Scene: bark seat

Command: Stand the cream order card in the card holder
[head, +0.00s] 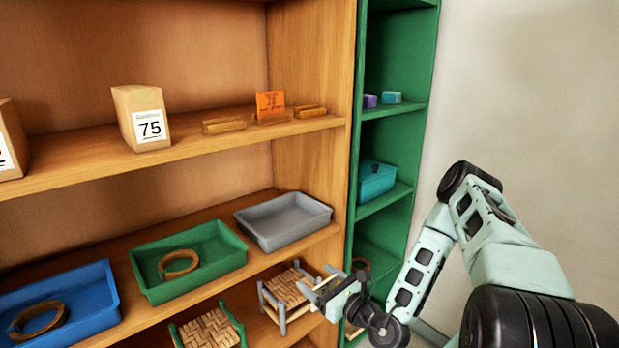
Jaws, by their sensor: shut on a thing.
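My gripper (318,289) is low at the right, in front of the lower shelf and beside a small grey-framed stool. It is shut on a thin cream piece (327,283), which looks like the cream order card seen nearly edge-on; the fingers hide part of it. On the upper shelf, an orange card (270,101) stands upright in a wooden holder (273,118). A low wooden block (223,126) lies to its left and another (311,112) to its right, both with no card in them. These look like card holders, above and apart from my gripper.
A box marked 75 (142,117) stands left on the upper shelf. Below are a blue tray (85,300), a green tray (146,273) and a grey tray (275,238). Stools with woven seats (286,287) sit lower. A green cabinet (398,150) adjoins at right.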

